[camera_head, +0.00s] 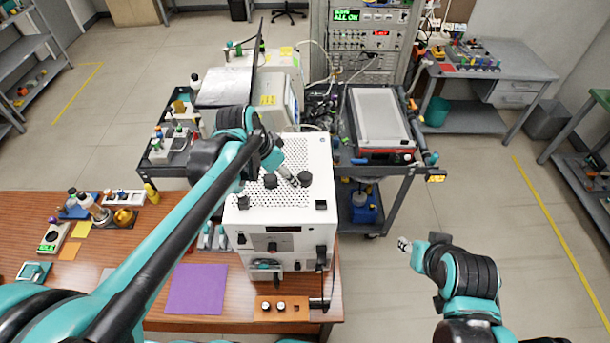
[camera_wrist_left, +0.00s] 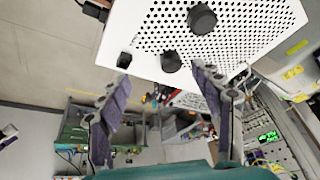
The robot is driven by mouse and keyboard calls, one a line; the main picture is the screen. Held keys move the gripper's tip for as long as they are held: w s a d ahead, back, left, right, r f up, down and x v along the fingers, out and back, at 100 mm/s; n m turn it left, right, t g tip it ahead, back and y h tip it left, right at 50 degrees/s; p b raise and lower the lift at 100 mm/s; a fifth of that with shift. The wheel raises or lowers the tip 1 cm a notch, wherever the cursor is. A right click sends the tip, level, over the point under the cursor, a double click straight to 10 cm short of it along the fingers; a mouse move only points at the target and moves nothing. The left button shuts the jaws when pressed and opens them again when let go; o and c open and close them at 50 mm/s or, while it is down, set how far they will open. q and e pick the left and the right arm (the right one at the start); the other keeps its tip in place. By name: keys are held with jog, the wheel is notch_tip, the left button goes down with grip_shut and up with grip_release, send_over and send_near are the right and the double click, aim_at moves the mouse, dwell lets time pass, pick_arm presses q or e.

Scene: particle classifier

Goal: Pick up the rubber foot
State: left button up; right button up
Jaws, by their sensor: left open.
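A white perforated box (camera_head: 318,157) stands on the wooden table with several black rubber feet on its top. One round foot (camera_head: 270,181) and another (camera_head: 305,179) sit near my left gripper (camera_head: 290,174). Others are at the front left (camera_head: 243,202) and front right corner (camera_head: 321,205). In the left wrist view, one round foot (camera_wrist_left: 171,62) lies just beyond the gap between the fingers of my open left gripper (camera_wrist_left: 161,76). A larger-looking foot (camera_wrist_left: 202,18) and a square one (camera_wrist_left: 124,61) are nearby. My right gripper (camera_head: 404,244) is over the floor; its jaws are unclear.
Behind the box is a dark cart (camera_head: 400,172) with a grey-topped device (camera_head: 381,118). Floor is free at the right.

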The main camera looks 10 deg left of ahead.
aim_at(303, 176)
pick_arm(q)
jog(key=w+d+f+m, duration=0.1)
jog(key=w+f, duration=0.2)
jog(key=f, duration=0.1)
jog(key=w+d+f+m+g+h, duration=0.1)
jog(key=w+f, duration=0.2)
jog(key=w+d+f+m, duration=0.1)
jog(key=w+f+m, duration=0.1)
jog(key=w+f, duration=0.1)
jog(key=shift+w+d+f+g+p, duration=0.1)
jog(key=shift+d+f+g+p, duration=0.25)
jog(key=shift+f, duration=0.45)
jog(key=shift+h, duration=0.3)
jog(key=shift+c, duration=0.3)
jog(key=c, duration=1.2)
